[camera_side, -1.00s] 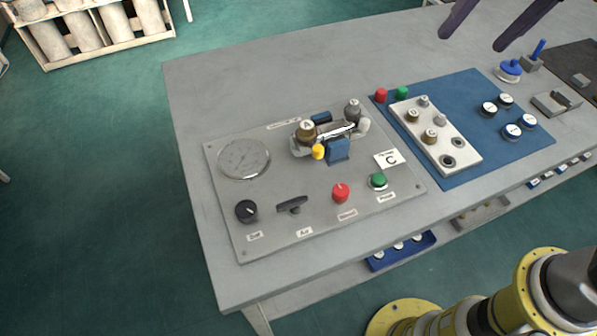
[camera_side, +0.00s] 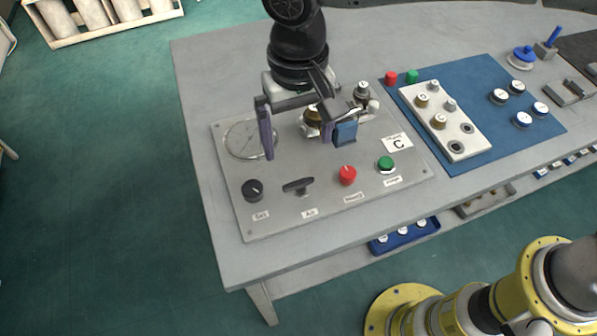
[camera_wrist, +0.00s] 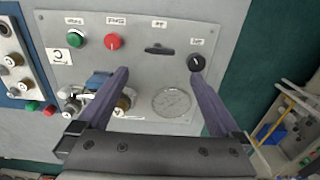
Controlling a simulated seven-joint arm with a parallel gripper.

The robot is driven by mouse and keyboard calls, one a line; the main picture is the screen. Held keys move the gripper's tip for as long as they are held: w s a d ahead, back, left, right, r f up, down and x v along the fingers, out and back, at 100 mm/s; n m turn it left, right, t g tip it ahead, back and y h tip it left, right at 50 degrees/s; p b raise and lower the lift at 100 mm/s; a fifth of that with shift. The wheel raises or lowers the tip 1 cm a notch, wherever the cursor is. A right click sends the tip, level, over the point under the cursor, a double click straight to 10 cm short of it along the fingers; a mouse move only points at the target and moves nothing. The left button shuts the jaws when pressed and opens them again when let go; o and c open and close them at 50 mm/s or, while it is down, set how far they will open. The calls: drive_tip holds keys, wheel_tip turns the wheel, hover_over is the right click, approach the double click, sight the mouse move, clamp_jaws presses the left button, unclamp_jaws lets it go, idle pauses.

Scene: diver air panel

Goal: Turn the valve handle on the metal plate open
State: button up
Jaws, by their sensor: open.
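The grey metal plate (camera_side: 225,180) lies on the table. On it, a dark bar-shaped valve handle (camera_side: 298,186) stands above a small label. The handle lies roughly crosswise, slightly tilted, in the side view, and it also shows near the top of the wrist view (camera_wrist: 160,49). My gripper (camera_side: 297,148) is open and empty, pointing down above the plate. Its fingers are spread wide and hang behind the handle in the side view, apart from it. In the wrist view the handle shows beyond the fingertips (camera_wrist: 156,75), between them sideways.
A black knob (camera_side: 253,189) is left of the handle; a red knob (camera_side: 347,175) and a green button (camera_side: 386,164) are right. A round gauge (camera_wrist: 171,102) and a brass-and-blue valve assembly (camera_wrist: 100,84) sit near my fingers. A blue panel (camera_side: 470,165) lies to the right.

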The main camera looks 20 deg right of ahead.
sight(298, 182)
wheel_tip(298, 182, down, 11)
drive_tip(key=shift+f, duration=0.1)
idle(0.3)
drive_tip(key=c, duration=1.2)
drive_tip(key=shift+c, duration=0.2)
